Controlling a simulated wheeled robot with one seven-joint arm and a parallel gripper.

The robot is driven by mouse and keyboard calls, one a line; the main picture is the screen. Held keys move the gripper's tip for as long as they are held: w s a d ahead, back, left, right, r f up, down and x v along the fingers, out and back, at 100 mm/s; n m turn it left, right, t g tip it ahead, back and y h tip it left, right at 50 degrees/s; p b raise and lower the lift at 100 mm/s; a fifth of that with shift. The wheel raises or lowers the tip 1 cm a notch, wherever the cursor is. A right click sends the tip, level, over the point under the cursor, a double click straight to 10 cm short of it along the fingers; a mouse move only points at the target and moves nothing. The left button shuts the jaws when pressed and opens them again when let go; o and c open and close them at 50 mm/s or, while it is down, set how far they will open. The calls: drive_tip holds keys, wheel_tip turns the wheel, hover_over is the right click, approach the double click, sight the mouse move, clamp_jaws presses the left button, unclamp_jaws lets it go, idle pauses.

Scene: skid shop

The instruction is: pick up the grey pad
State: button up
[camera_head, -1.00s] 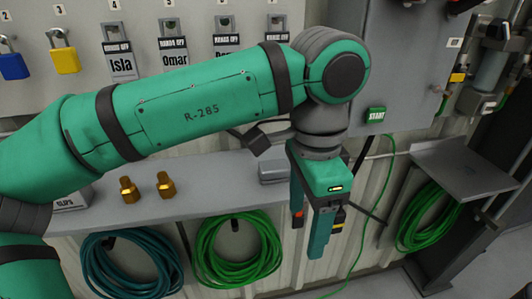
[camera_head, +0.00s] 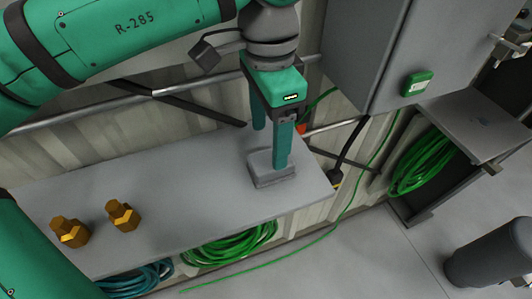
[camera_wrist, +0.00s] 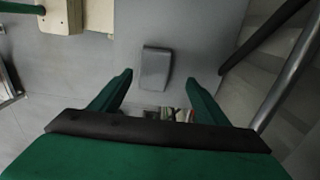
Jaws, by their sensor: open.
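The grey pad (camera_head: 272,172) is a small, low block with rounded edges, lying near the right end of the grey shelf (camera_head: 180,185). My gripper (camera_head: 270,146) points down with its green fingers apart. In the head view its near finger overlaps the pad's upper part, so I cannot tell whether it touches. In the wrist view the pad (camera_wrist: 156,67) lies between and slightly beyond the open fingertips (camera_wrist: 161,77), with nothing held.
Two brass fittings (camera_head: 122,215) (camera_head: 70,231) stand on the shelf to the left. A grey cabinet (camera_head: 385,50) with a green button is at the upper right. A metal rail (camera_head: 150,92) runs along the wall behind. Green hose coils hang below the shelf.

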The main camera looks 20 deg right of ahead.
sight(262, 171)
drive_tip(key=shift+f, duration=0.5)
drive_tip(key=f, duration=0.2)
drive_tip(key=s+f, duration=0.1)
drive_tip(key=f, duration=0.1)
drive_tip(key=shift+s+d, duration=0.15)
drive_tip(key=shift+s, duration=0.05)
drive_tip(key=shift+w+f, duration=0.1)
drive_tip(key=shift+f, duration=0.5)
drive_tip(key=c, duration=1.2)
